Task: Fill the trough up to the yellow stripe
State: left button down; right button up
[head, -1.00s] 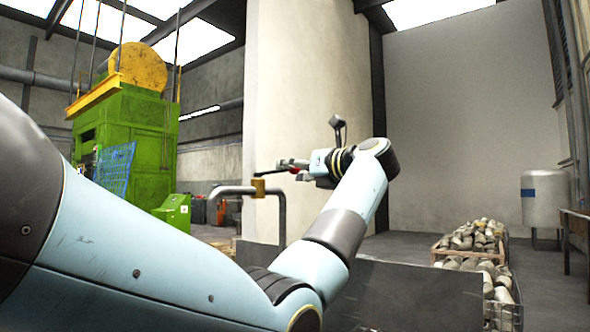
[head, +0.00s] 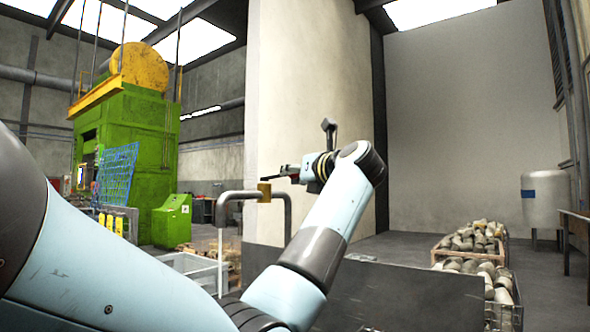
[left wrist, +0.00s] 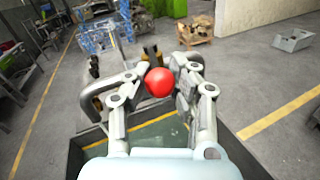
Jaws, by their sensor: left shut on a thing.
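In the left wrist view a red ball knob (left wrist: 158,82) sits between the fingers of my left gripper (left wrist: 158,84), which is shut on it. In the head view my left gripper (head: 282,174) is beside a grey bent pipe (head: 250,194) with a brass valve (head: 264,191); the knob is hardly visible there. A dark-walled trough (left wrist: 240,158) lies below the gripper in the left wrist view. Its inside looks greenish, with a yellow stripe (left wrist: 137,133) showing partly behind my fingers. I cannot tell the liquid level. My right gripper is not in view.
A green press (head: 120,150) with a yellow wheel stands at the left. Crates of metal pieces (head: 470,240) and a pale tank (head: 545,200) stand at the right. A grey container (left wrist: 294,40) lies on open floor in the left wrist view.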

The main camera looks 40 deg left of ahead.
pick_arm(q)
jog(key=shift+s+r+m+t, duration=0.1)
jog(key=shift+s+m+t, duration=0.2)
jog(key=shift+s+t, duration=0.15)
jog(key=shift+f+m+t+h+p, duration=0.2)
jog(key=shift+m+t+h+p, duration=0.15)
jog(key=shift+t, duration=0.1)
jog(key=c, duration=1)
grip_release()
jog(key=shift+w+d, duration=0.1)
jog(key=shift+d, duration=0.1)
jog(key=shift+c, duration=0.2)
jog(key=shift+a, duration=0.1)
jog(key=v, duration=1.2)
